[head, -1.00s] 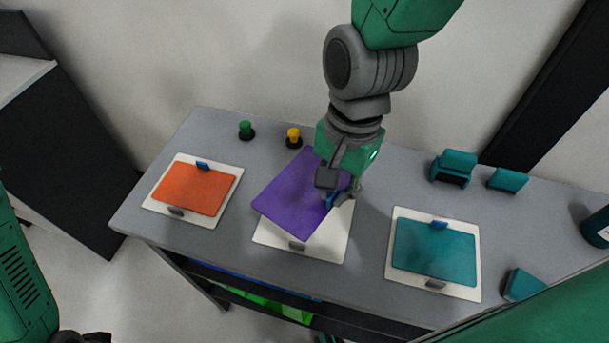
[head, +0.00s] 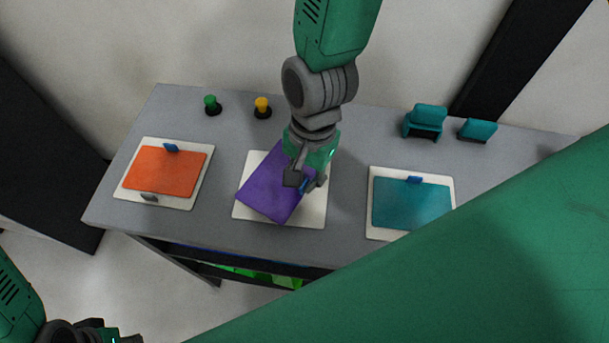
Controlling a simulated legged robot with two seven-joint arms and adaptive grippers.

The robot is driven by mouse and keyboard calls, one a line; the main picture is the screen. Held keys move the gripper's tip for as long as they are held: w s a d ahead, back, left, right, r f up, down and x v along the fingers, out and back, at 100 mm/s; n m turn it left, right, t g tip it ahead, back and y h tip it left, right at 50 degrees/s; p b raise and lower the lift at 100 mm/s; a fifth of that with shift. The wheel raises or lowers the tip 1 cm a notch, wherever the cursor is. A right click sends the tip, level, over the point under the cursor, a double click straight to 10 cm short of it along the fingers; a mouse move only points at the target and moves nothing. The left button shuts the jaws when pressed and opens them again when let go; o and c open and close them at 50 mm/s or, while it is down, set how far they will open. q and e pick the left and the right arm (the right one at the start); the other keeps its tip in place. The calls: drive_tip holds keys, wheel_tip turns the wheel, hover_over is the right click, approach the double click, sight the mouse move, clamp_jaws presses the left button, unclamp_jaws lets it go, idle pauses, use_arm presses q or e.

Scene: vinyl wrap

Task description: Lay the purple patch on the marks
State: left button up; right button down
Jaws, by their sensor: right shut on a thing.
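The purple patch (head: 267,190) is a flat sheet over the left and middle part of the white middle board (head: 318,214). It is turned at an angle to the board, and its lower corner lies near the board's front edge. I cannot tell whether it touches the board. My right gripper (head: 304,184) comes from above and is shut at the patch's right side, with a small blue piece showing between the fingers. The marks on the board are not visible; the patch and gripper hide much of it. Only part of my left arm shows in the lower left corner.
An orange patch (head: 165,171) lies on a white board at left, and a teal patch (head: 410,205) on one at right. Green (head: 212,104) and yellow (head: 262,106) knobs and teal blocks (head: 425,120) stand at the back. My green arm link covers the lower right.

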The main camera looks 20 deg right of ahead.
drive_tip(key=shift+d, duration=0.1)
drive_tip(key=shift+f, duration=0.55)
drive_tip(key=c, duration=1.7)
unclamp_jaws()
drive_tip(key=r, duration=0.4)
drive_tip(key=d+r, duration=0.1)
drive_tip(key=r, duration=0.3)
drive_tip(key=w+r, duration=0.1)
drive_tip(key=r, duration=0.4)
drive_tip(key=shift+d+r, duration=0.1)
drive_tip(key=shift+d, duration=0.05)
